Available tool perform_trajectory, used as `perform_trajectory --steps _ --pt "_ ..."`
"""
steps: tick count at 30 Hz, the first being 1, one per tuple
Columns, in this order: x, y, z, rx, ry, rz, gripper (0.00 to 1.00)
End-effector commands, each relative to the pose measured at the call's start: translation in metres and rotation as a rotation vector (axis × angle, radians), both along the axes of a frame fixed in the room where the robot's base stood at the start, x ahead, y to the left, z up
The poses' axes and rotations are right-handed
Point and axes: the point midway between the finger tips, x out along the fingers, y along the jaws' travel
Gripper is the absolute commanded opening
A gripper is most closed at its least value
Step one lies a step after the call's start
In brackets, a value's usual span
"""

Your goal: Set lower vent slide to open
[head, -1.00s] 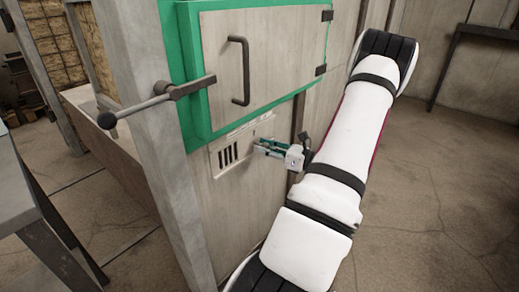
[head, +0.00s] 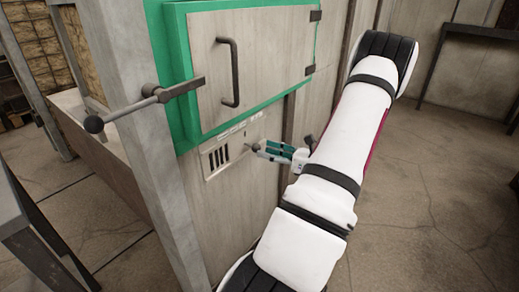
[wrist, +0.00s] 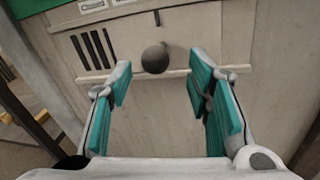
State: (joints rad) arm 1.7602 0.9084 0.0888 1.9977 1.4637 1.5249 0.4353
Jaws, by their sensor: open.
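The lower vent (head: 218,157), with several dark upright slots, is in the cabinet front below the green-framed door. The slots also show at the upper left in the wrist view (wrist: 91,49). A dark round knob (wrist: 155,58) stands out from the vent's slide panel, right of the slots. My gripper (wrist: 158,82) is open, with a teal-padded finger on each side of the knob and a gap to the right finger. In the head view my gripper (head: 262,150) is in front of the vent's right part. I cannot tell how deep the knob sits between the fingers.
Above the vent is the door (head: 258,65) with a dark upright handle (head: 229,72) and a green frame (head: 175,75). A latch lever (head: 150,97) with a ball end juts out to the left.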

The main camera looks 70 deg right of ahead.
Motion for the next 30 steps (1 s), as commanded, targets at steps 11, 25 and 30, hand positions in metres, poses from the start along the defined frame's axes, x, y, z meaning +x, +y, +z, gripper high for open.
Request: perform_trajectory --steps 11,25,30 --pt "-0.066 0.002 0.000 -0.001 0.001 -0.003 0.46" --pt "-0.076 0.002 0.000 -0.001 0.000 -0.002 0.46" --pt "-0.075 0.002 0.000 -0.001 0.000 -0.002 0.46"
